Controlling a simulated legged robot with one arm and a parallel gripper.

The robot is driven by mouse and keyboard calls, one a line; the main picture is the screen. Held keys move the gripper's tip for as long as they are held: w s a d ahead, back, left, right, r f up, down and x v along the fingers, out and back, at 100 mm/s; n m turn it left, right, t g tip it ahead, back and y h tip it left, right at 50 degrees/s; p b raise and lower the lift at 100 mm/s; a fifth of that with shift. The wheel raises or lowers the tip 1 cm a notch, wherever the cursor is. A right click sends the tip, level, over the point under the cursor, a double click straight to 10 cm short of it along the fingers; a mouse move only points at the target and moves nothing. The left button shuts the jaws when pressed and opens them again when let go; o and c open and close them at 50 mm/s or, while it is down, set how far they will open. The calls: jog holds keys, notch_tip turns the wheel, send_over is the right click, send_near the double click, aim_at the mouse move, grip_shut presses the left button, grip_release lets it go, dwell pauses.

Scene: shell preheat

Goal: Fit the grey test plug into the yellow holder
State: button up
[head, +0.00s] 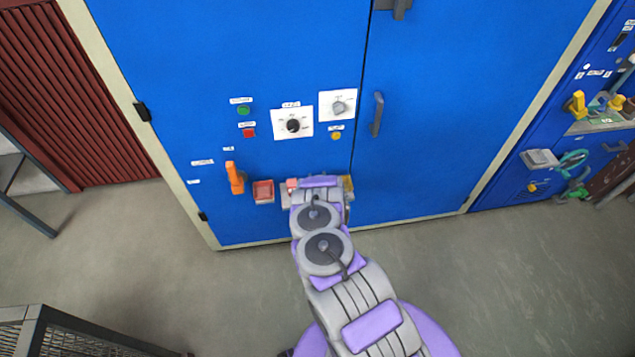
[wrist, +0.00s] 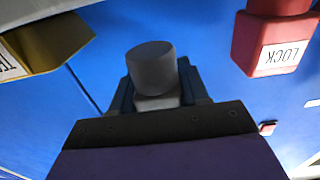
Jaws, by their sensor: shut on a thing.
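The grey test plug (wrist: 150,67) is a short grey cylinder in the middle of the wrist view. My gripper (wrist: 154,98) is shut on its lower part, and the round end points away from the palm. The yellow holder (wrist: 48,42) is at the upper left of the wrist view, apart from the plug, with a white label partly cut off. Its opening is not clearly visible. In the head view a bit of the yellow holder (head: 347,184) shows to the right of my arm's end, low on the blue cabinet. My arm hides the plug there.
A red holder labelled LOCK (wrist: 272,42) is at the upper right of the wrist view. In the head view a red tray (head: 263,191) and an orange handle (head: 235,178) stick out left of my arm. Knobs, buttons and a door handle (head: 377,114) are above.

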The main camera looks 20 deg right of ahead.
jog(key=shift+w+d, duration=0.2)
jog(key=shift+w, duration=0.2)
jog(key=f, duration=0.1)
jog(key=w+b, duration=0.1)
jog(key=f+b, duration=0.1)
jog(key=shift+w+d+f, duration=0.2)
jog(key=shift+d+f, duration=0.05)
jog(key=shift+f, duration=0.05)
jog(key=shift+s+f, duration=0.1)
jog(key=shift+f, duration=0.3)
jog(key=o, duration=1.1)
jog(key=shift+f, duration=0.2)
